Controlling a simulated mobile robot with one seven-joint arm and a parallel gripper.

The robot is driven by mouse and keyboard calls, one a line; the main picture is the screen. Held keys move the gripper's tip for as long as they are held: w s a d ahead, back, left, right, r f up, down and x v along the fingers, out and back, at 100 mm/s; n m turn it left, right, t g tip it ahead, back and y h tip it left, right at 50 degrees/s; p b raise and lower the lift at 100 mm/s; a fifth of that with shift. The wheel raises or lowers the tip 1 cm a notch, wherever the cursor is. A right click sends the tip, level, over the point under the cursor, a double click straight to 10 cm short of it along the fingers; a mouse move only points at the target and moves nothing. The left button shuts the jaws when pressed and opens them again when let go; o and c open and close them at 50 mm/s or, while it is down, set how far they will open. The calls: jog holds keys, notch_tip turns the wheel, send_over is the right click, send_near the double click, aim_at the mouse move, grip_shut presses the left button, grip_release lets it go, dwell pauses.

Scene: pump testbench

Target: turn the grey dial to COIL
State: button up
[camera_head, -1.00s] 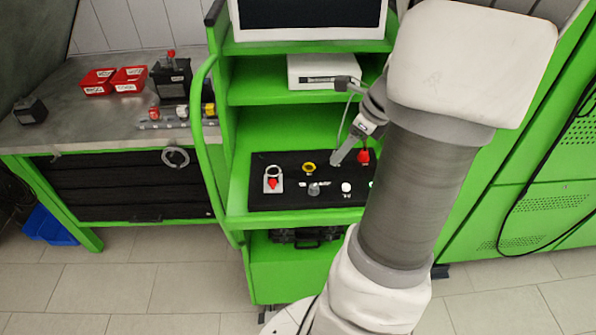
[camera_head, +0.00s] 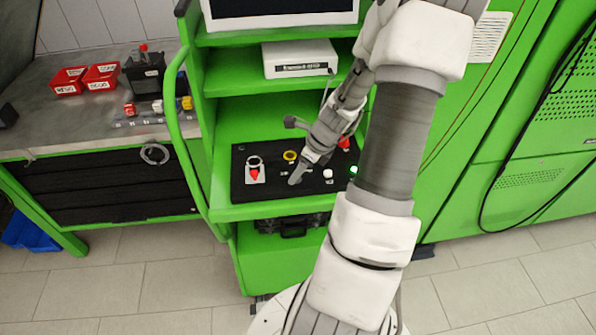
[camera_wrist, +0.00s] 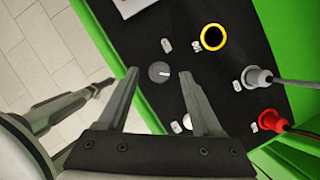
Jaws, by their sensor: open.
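The grey dial (camera_wrist: 159,72) sits on the black panel (camera_wrist: 215,85) in the wrist view, with a pale mark on its face. Small labels lie around it, too small to read. My gripper (camera_wrist: 157,74) is open, its two fingers on either side of the dial in that view, with nothing between them held. Whether the fingertips touch the dial cannot be told. In the head view my gripper (camera_head: 294,182) is low over the middle of the panel (camera_head: 240,190) and hides the dial.
A green rail (camera_head: 183,150) borders the left side.

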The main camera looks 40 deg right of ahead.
jog(key=shift+w+a+f, duration=0.15)
jog(key=shift+w+f, duration=0.15)
jog(key=shift+f, duration=0.35)
grip_shut()
